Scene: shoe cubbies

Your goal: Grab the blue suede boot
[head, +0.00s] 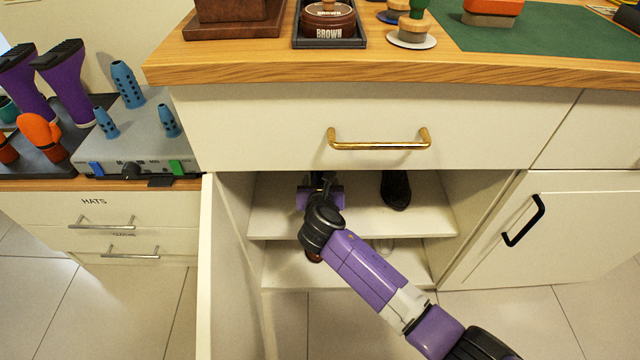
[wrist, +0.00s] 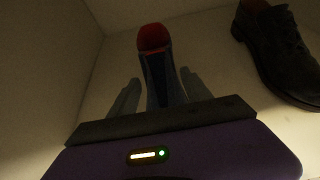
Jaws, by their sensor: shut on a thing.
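The blue suede boot (wrist: 161,75) shows in the wrist view as a dark blue shape with a red top or lining, between my two grey fingers. My gripper (wrist: 158,92) is shut on it, inside the cubby. In the head view my gripper (head: 320,190) reaches onto the upper shelf (head: 270,222). There my own wrist hides the boot.
A dark shoe (head: 396,188) stands to the right on the same shelf, also in the wrist view (wrist: 282,50). The open cabinet door (head: 222,270) is left of my arm. A drawer with a brass handle (head: 378,140) is above. A lower shelf (head: 360,270) lies below.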

